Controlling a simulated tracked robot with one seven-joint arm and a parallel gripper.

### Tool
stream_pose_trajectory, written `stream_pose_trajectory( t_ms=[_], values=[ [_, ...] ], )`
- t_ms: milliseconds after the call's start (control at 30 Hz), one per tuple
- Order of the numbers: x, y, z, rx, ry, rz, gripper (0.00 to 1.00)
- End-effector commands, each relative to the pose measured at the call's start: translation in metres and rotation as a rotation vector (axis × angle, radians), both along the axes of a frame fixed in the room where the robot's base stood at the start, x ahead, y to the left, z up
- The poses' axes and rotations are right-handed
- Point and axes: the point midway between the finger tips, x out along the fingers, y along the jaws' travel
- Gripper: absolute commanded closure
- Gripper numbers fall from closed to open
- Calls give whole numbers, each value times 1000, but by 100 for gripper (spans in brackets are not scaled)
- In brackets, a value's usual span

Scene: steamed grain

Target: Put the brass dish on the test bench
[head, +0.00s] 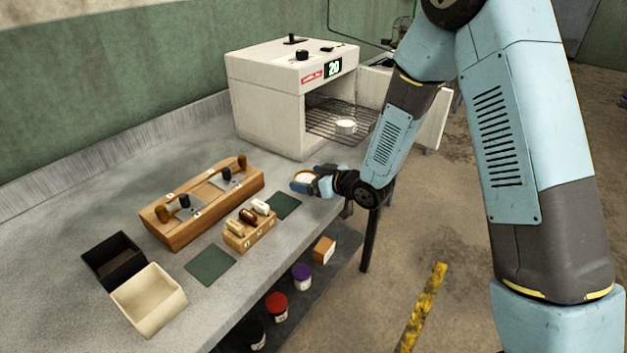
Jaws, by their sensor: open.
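A small round dish with pale contents (304,177) is at my gripper (308,181), by the bench's right edge in front of the oven. Its rim looks tan, possibly brass, but it is small and partly hidden by the fingers. My gripper is open, with its fingers close beside this dish. I cannot tell whether they touch it, or whether the dish rests fully on the bench. The test bench (75,215) is a long grey worktop. Another small, whitish round dish (345,127) sits on the wire rack inside the oven.
The white oven (265,105) reads 20 and stands open, its door (432,118) swung to the right. A wooden block with metal fittings (180,228), a small rack of cylinders (250,236), green mats (210,264), and black (112,258) and cream bins (150,300) occupy the bench. Jars stand on the lower shelf.

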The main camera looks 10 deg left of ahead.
Motion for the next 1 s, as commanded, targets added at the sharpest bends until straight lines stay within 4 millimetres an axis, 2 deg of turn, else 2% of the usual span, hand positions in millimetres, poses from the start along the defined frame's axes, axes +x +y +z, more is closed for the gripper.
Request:
stream_pose_trajectory(
  t_ms=[133,267,700,1000],
  values=[
    [0,-1,3,0,0,-1,4],
    [-6,-14,7,0,0,-2,4],
    [-40,-82,35,0,0,-4,4],
    [-50,-101,43,0,0,-3,4]
  ],
)
